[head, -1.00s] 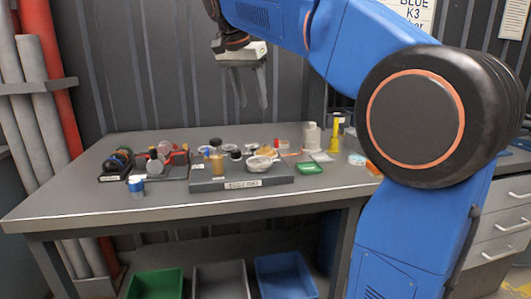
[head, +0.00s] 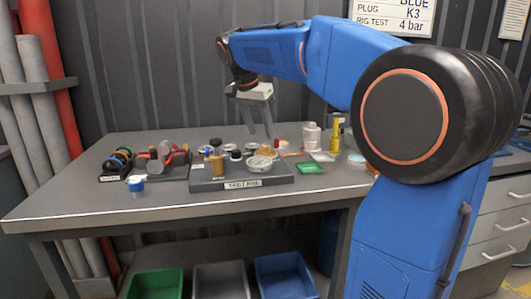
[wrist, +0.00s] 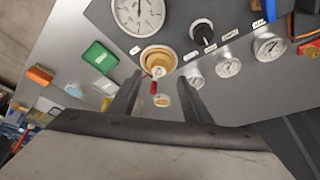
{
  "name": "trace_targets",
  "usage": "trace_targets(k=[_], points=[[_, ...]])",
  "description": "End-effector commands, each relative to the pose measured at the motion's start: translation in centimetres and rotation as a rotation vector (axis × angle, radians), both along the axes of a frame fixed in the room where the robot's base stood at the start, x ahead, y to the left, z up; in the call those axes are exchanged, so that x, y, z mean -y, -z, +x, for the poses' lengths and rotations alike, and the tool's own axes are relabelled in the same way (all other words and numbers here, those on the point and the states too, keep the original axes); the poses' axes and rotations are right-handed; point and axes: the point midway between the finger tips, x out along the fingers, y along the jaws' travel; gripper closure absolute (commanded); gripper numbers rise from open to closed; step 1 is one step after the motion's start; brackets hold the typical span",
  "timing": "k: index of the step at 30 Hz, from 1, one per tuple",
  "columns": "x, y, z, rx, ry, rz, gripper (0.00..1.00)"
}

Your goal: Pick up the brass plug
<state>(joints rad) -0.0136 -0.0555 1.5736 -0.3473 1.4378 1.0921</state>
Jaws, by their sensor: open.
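My gripper (head: 259,132) hangs open and empty above the back of the grey rig block (head: 205,186), fingers pointing down. In the wrist view my gripper (wrist: 158,80) has its two fingers apart. A round tan-brass piece (wrist: 158,57) lies just beyond the fingertips, beside a large gauge (wrist: 138,14). A small red-handled part and a small pale round piece show between the fingers. I cannot tell for certain which piece is the brass plug.
The bench front (head: 90,200) is clear.

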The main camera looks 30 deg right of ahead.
Motion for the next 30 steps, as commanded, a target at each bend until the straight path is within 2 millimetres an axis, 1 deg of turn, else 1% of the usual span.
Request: trace_targets(k=[5, 12, 15, 23, 24, 29, 30], points=[[0.5, 1.1, 0.1, -0.003, 0.001, 0.0, 0.55], [1.7, 3.9, 0.7, -0.002, 0.001, 0.0, 0.55], [2.0, 4.7, 0.9, -0.001, 0.0, 0.0, 0.55], [2.1, 4.9, 0.9, 0.0, 0.0, 0.0, 0.55], [2.1, 4.9, 0.9, 0.0, 0.0, 0.0, 0.58], [2.1, 4.9, 0.9, 0.0, 0.0, 0.0, 0.96], [2.1, 4.9, 0.9, 0.0, 0.0, 0.0, 1.0]])
